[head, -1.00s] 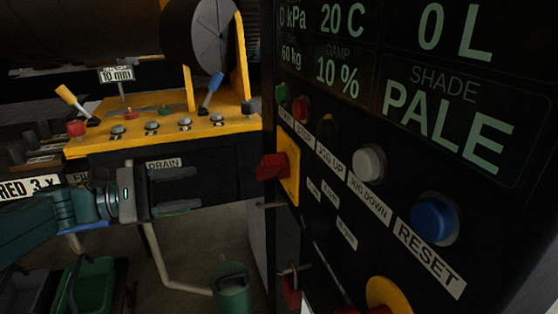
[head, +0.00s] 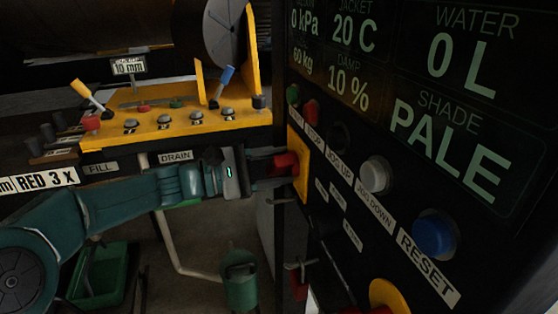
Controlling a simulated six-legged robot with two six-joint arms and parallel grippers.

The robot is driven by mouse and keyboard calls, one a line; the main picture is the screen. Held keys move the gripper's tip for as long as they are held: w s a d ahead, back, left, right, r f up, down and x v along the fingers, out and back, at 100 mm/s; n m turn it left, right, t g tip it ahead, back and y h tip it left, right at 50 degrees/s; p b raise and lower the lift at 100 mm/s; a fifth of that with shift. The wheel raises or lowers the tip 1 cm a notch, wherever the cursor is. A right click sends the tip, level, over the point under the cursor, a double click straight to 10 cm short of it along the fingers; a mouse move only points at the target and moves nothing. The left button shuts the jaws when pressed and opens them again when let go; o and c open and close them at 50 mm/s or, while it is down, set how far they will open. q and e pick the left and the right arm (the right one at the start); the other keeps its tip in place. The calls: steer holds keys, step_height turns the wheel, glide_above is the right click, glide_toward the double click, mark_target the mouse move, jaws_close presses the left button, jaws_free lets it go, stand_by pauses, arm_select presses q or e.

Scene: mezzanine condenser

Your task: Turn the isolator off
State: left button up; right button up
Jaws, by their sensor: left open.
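The isolator is a red rotary handle (head: 287,164) on a yellow plate (head: 300,165), on the left edge of the dark control panel in the head view. My left gripper (head: 277,172) reaches in from the left. Its open fingers are at the red handle, one above and one below it as seen here. I cannot tell whether they touch it. The far side of the handle is hidden. My right gripper is not in view.
The panel carries a blue reset button (head: 434,235), a white button (head: 375,175) and a lower yellow plate (head: 388,295). A yellow console (head: 180,125) with levers stands behind on the left.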

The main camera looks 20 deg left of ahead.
arm_select(q)
steer(key=shift+d+r, duration=0.15)
steer(key=shift+d, duration=0.1)
steer(key=shift+w, duration=0.25)
jaws_close()
steer(key=shift+f+m+b, duration=0.3)
steer(key=shift+b, duration=0.35)
steer(key=m+b, duration=1)
steer(key=b, duration=0.4)
steer(key=shift+f+m, duration=0.1)
steer(key=shift+m, duration=0.3)
steer(key=m+b, duration=0.3)
steer(key=shift+m+b, duration=0.8)
steer(key=shift+m, duration=0.9)
steer(key=shift+r, duration=0.2)
